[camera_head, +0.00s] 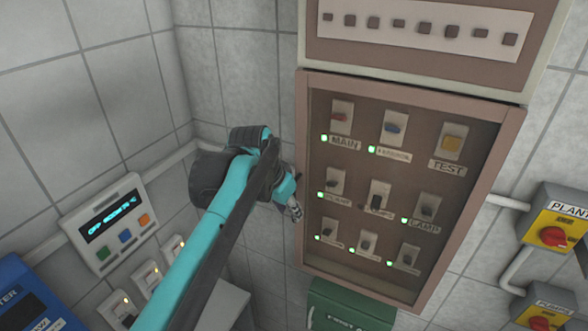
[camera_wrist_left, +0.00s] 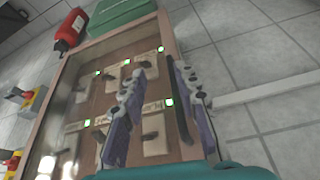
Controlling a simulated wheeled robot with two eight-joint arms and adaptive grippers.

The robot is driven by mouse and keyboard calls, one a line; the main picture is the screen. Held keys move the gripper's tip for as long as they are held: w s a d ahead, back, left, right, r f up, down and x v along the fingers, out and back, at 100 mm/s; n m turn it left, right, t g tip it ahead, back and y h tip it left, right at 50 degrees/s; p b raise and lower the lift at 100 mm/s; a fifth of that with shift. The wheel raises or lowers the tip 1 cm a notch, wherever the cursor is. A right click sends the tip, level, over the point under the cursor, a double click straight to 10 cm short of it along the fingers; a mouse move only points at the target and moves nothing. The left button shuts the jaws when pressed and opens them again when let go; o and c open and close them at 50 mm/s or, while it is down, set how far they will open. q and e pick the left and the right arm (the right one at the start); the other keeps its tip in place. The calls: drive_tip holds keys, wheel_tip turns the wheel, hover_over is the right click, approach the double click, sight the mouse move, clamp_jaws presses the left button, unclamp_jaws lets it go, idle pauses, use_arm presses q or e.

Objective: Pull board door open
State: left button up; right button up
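The board door (camera_head: 472,207) is a brown-framed, see-through panel over labelled switches with green lights. It looks shut in the head view. Its frame also shows in the left wrist view (camera_wrist_left: 70,78). A dark upright bar (camera_wrist_left: 179,105), which looks like the door handle, shows between the fingers, close to the right one. I cannot tell whether they touch. My right gripper is not in view.
A panel with a row of buttons (camera_head: 420,27) is above the door. A green box (camera_head: 345,308) is below it. Red-knobbed yellow switch boxes (camera_head: 556,222) are at the right. A grey control panel (camera_head: 108,222) is on the left wall. A red extinguisher-like object (camera_wrist_left: 70,30) shows in the left wrist view.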

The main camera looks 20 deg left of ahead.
use_arm(q)
wheel_tip(320, 180, up, 6)
drive_tip(key=w+a+f+p, duration=0.1)
drive_tip(key=w+p, duration=0.1)
drive_tip(key=p, duration=0.1)
drive_tip(key=x, duration=0.7)
drive_tip(key=shift+w+f, duration=0.1)
drive_tip(key=shift+f, duration=0.1)
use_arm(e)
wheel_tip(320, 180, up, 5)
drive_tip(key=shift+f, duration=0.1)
use_arm(q)
clamp_jaws()
